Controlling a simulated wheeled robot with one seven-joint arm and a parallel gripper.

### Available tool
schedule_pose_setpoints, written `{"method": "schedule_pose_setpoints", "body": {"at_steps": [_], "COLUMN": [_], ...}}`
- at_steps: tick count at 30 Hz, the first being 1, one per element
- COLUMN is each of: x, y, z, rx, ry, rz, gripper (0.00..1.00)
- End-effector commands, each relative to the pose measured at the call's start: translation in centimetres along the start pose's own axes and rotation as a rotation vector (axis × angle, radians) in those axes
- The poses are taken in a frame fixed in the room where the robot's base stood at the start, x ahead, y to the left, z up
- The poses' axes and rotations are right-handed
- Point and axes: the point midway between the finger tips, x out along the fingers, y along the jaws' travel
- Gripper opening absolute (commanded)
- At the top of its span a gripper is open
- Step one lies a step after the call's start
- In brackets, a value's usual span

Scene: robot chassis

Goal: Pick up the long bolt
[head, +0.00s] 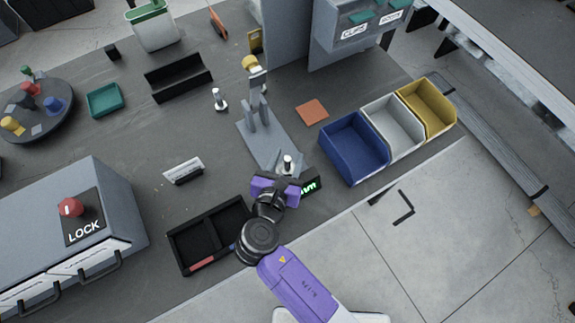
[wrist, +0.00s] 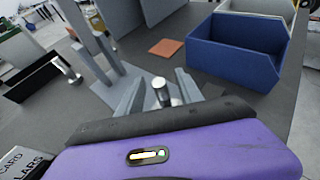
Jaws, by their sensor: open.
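A metal bolt with a pale top and dark collar (head: 288,160) stands upright by the grey stand, just in front of my gripper (head: 285,168). In the wrist view this bolt (wrist: 161,88) shows between the two grey fingers of my gripper (wrist: 158,92). The fingers are spread, and a gap shows on each side of the bolt. Its lower end is hard to see. A second, similar bolt (head: 219,99) stands on the table farther left and back; it also shows in the wrist view (wrist: 66,69). I cannot tell from these views which is longer.
A grey stand with upright posts (head: 262,125) rises just behind the near bolt. A blue bin (head: 352,150) is to the right. A black divided tray (head: 210,233) is left of my wrist, and a small display (head: 311,186) is close on the right. An orange square (head: 312,112) lies flat behind.

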Motion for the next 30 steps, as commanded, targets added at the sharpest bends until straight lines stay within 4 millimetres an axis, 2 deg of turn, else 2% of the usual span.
{"method": "schedule_pose_setpoints", "body": {"at_steps": [5,11,12,30], "x": [-0.01,-0.03,-0.04,-0.05], "y": [0.00,0.01,0.01,0.02], "z": [0.00,0.00,0.00,0.01], "rx": [0.000,0.000,0.000,0.000], "ry": [0.000,0.000,0.000,0.000], "rz": [0.000,0.000,0.000,0.001], "gripper": [0.41,0.02,0.00,0.00]}}
